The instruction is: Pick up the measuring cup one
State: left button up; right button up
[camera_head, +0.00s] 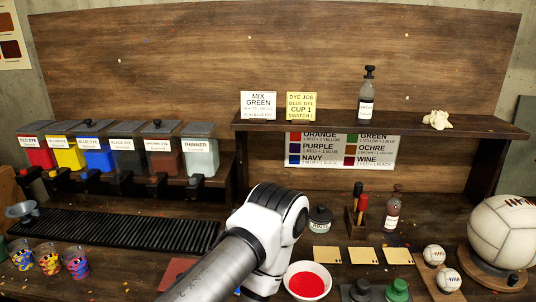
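Three small cups with multicoloured red, yellow and blue marks stand in a row at the front left of the bench: the left cup (22,258), the middle cup (48,259) and the right cup (76,262). I cannot read any number on them, so I cannot tell which is measuring cup one. One of my white and grey arms rises from the bottom edge and bends down near the middle, well right of the cups. No gripper fingers show; that arm's end is cut off or hidden. My other arm is not seen.
A black ribbed rack (120,232) lies behind the cups, below several dye bins (125,152). A metal funnel (22,210) stands behind the left cup. A bowl of red liquid (307,282) sits right of my arm, and a large ball (500,232) is far right.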

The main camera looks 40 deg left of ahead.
aim_at(22, 255)
jog(key=u, duration=2.8)
jog(key=i+j, duration=0.55)
jog(key=j, duration=0.2)
jog(key=i+j+z, duration=0.1)
jog(key=i+j, duration=0.15)
jog(key=j, duration=0.1)
